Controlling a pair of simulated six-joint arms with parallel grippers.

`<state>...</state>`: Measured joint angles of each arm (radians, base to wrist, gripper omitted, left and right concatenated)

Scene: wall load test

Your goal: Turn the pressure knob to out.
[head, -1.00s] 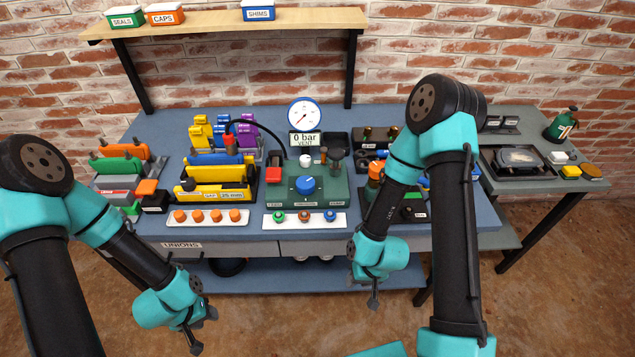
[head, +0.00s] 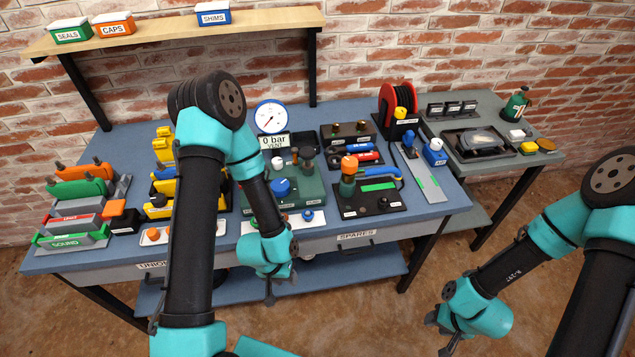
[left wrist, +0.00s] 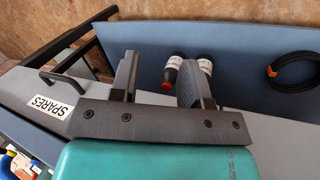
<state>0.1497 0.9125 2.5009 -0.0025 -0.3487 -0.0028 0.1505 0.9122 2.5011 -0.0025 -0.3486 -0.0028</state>
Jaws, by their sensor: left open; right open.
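The blue pressure knob (head: 281,187) sits on a green panel (head: 313,188) at the middle of the bench. Behind it stand a round white gauge (head: 271,117) and a display (head: 274,140) that reads "0 bar VENT". The panel's left part is hidden behind my left arm, and the labels round the knob are too small to read. My left gripper (head: 270,290) hangs in front of the bench edge, below the knob and apart from it. In the left wrist view its jaws (left wrist: 160,75) are open and empty. My right gripper (head: 445,340) is open, low at the right, clear of the bench.
A black board with an orange-topped green valve (head: 348,175) stands right of the panel. Left are yellow and blue blocks (head: 163,188). A shelf (head: 180,32) with boxes hangs above. The "SPARES" drawer (head: 357,233) is below the bench top. Black bottles (left wrist: 173,67) lie on the lower shelf.

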